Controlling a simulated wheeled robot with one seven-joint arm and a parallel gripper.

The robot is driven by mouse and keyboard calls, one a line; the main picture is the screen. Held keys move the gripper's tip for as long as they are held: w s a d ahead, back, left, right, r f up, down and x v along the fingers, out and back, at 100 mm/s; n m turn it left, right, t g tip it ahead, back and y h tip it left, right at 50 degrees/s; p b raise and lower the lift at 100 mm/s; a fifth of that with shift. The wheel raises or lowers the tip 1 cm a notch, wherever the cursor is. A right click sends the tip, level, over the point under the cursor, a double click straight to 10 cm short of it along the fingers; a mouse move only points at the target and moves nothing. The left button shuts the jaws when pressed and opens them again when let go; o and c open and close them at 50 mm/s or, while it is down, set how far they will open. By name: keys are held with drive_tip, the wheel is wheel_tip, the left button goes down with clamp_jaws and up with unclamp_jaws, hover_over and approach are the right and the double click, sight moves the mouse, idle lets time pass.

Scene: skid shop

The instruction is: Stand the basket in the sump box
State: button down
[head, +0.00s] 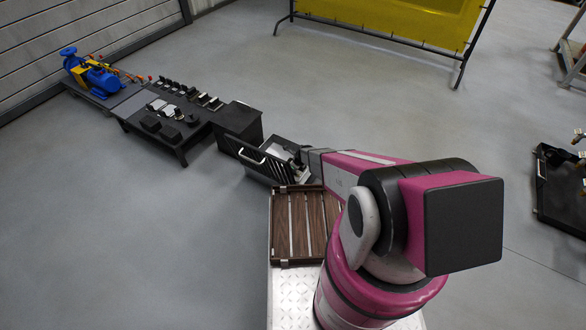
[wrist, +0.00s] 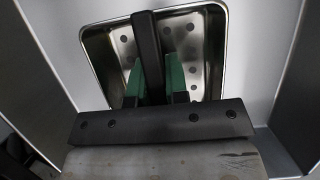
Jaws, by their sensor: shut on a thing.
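The basket, a shiny steel pan with round holes, shows in the wrist view (wrist: 198,42) from above. A black bar (wrist: 146,40) crosses over it and runs between the green pads of my gripper (wrist: 152,80). My gripper is shut on this bar, which looks like the basket's handle. Pale walls stand on both sides of the pan. In the head view the sump box (head: 243,148) is a dark box with slanted stripes and a white handle on its near side. My gripper (head: 299,166) is at its right end, partly hidden. I cannot tell whether the basket touches the box floor.
A slatted brown tray (head: 291,228) lies in front of my arm. A dark block (head: 240,122) stands behind the sump box, and a low black table (head: 170,122) with small parts is farther left. A blue pump (head: 100,78) is beyond. The floor at left is clear.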

drive_tip(key=c, duration=0.6)
unclamp_jaws()
drive_tip(key=shift+o, duration=0.2)
drive_tip(key=shift+r, duration=0.1)
drive_tip(key=shift+r, duration=3.9)
